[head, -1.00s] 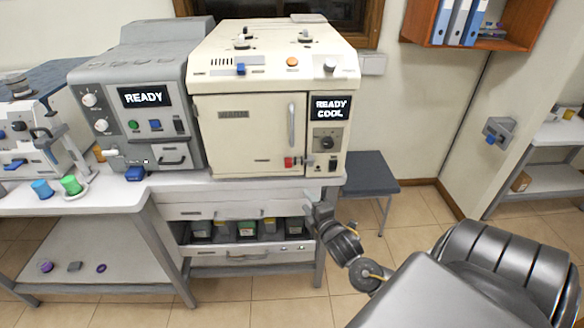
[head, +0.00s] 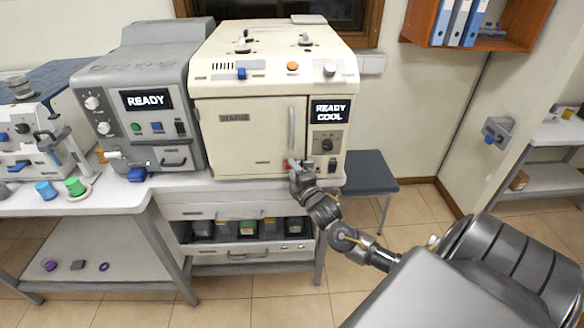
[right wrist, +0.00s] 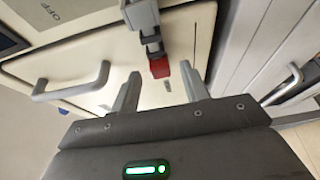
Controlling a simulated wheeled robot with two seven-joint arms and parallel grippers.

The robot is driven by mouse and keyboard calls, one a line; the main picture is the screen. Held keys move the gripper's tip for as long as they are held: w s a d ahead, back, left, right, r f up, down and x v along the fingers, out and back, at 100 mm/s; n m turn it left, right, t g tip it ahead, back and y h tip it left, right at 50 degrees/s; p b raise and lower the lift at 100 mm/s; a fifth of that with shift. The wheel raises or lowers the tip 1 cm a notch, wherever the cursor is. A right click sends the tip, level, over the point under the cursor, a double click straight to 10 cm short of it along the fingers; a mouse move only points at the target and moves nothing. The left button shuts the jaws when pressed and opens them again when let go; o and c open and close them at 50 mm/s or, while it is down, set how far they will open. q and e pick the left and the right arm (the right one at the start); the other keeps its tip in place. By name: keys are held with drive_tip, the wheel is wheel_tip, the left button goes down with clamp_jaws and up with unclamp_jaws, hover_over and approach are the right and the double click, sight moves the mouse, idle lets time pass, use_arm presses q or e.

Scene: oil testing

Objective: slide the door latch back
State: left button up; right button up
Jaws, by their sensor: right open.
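The cream oven-like unit (head: 275,62) stands on the bench with its door (head: 250,150) closed. The door latch is at the lower right of the door; in the right wrist view it shows as a grey slide with a red end (right wrist: 160,68). My right gripper (head: 294,168) is at the latch and mostly hides it in the head view. In the right wrist view its two fingers (right wrist: 160,88) are spread, and the red end lies between and just beyond their tips. Contact cannot be told. My left gripper is out of view.
The door's bar handle (head: 291,127) is above the latch. A panel with a "READY COOL" screen (head: 330,111) and a knob is to the right. A grey machine (head: 150,110) stands close at left. Drawers and a shelf lie below the bench edge.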

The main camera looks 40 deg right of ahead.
drive_tip(key=shift+w+d, duration=0.1)
drive_tip(key=shift+w, duration=0.5)
clamp_jaws()
